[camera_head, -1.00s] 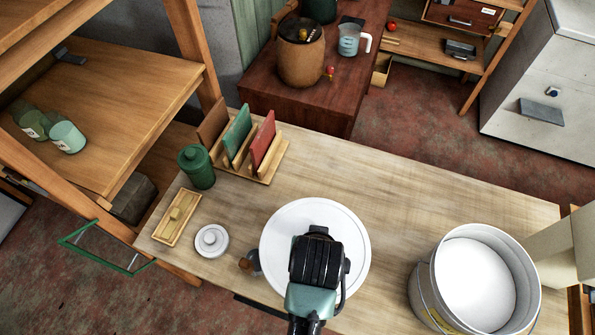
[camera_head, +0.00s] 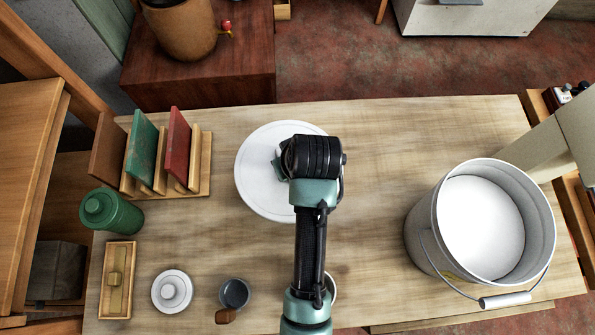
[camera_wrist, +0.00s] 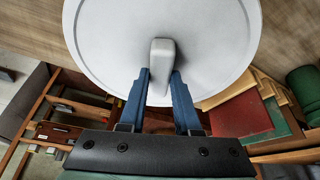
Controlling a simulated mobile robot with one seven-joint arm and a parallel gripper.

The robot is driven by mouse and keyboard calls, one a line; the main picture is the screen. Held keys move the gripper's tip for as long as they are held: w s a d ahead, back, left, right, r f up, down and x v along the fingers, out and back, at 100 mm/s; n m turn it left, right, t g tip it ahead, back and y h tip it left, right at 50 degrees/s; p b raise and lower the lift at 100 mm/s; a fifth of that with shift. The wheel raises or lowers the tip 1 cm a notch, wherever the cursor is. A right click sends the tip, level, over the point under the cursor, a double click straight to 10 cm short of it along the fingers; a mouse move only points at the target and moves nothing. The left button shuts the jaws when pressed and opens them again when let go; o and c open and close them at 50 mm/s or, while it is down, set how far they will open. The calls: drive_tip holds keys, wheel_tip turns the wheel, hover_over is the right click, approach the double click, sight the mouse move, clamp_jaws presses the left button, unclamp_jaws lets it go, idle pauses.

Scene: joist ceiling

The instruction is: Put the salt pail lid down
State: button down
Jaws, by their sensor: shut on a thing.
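The salt pail lid (camera_head: 258,190) is a large white disc with a raised handle (camera_wrist: 162,55) at its middle. My gripper (camera_wrist: 161,77) is shut on that handle, with a blue finger on each side. In the head view my gripper (camera_head: 282,165) is mostly hidden by my wrist, and the lid is over the far middle part of the table (camera_head: 375,220). I cannot tell whether the lid touches the tabletop. The salt pail (camera_head: 425,235) stands open at the right of the table, filled with white salt (camera_head: 482,225).
A rack with boards (camera_head: 178,150), a green canister (camera_head: 108,212), a wooden box (camera_head: 117,280), a small white lidded dish (camera_head: 172,291) and a dark cup (camera_head: 235,294) stand at the left. The tabletop between lid and pail is clear.

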wheel_tip(320, 180, down, 10)
drive_tip(key=shift+r, duration=0.2)
drive_tip(key=shift+f, duration=0.1)
drive_tip(key=c, duration=0.6)
unclamp_jaws()
